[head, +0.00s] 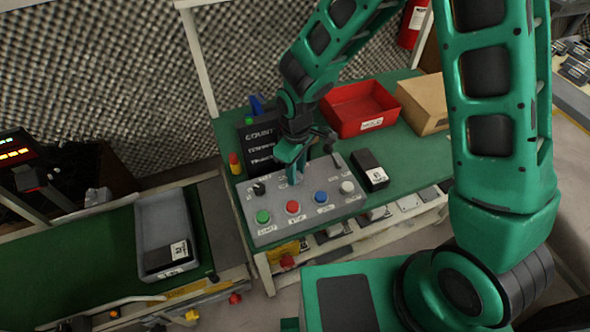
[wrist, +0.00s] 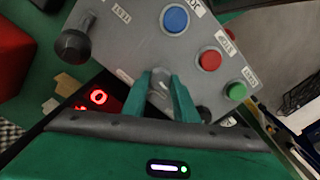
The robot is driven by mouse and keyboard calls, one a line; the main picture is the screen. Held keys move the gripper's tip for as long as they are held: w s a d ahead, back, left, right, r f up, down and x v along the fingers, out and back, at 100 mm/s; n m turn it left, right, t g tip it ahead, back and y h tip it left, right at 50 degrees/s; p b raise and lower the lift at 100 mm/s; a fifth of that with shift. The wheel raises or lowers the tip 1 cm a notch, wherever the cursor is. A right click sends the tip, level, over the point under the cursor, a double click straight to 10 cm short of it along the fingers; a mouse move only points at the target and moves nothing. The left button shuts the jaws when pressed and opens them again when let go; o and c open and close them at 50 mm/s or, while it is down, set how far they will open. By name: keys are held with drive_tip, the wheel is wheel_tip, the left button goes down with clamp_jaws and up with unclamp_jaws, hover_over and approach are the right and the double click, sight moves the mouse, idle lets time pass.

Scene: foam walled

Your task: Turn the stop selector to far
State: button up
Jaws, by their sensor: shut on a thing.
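A grey control panel (head: 273,211) lies on the green bench. It carries a green button (head: 263,216), a red button (head: 292,207), a blue button (head: 321,197), a white button (head: 347,187) and a black knob (head: 258,188) at the left. My gripper (head: 294,180) points down at the panel's back middle, between the black knob and a dark lever. In the wrist view its fingers (wrist: 161,80) are shut on a small pale grey part, seemingly the stop selector (wrist: 162,74). The fingers hide most of it, and its setting and marks cannot be read.
A dark ball-ended lever (wrist: 72,46) stands beside the gripper. A display (head: 261,142) stands behind the panel. A red bin (head: 345,122), a cardboard box (head: 424,117) and a black box (head: 369,170) are to the right. A grey tray (head: 149,222) is at the left.

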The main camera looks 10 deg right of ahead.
drive_tip(key=shift+n, duration=0.9)
drive_tip(key=o, duration=1.1)
drive_tip(key=shift+c, duration=0.2)
wheel_tip(320, 180, up, 11)
drive_tip(key=shift+w+f, duration=0.1)
drive_tip(key=shift+f, duration=0.05)
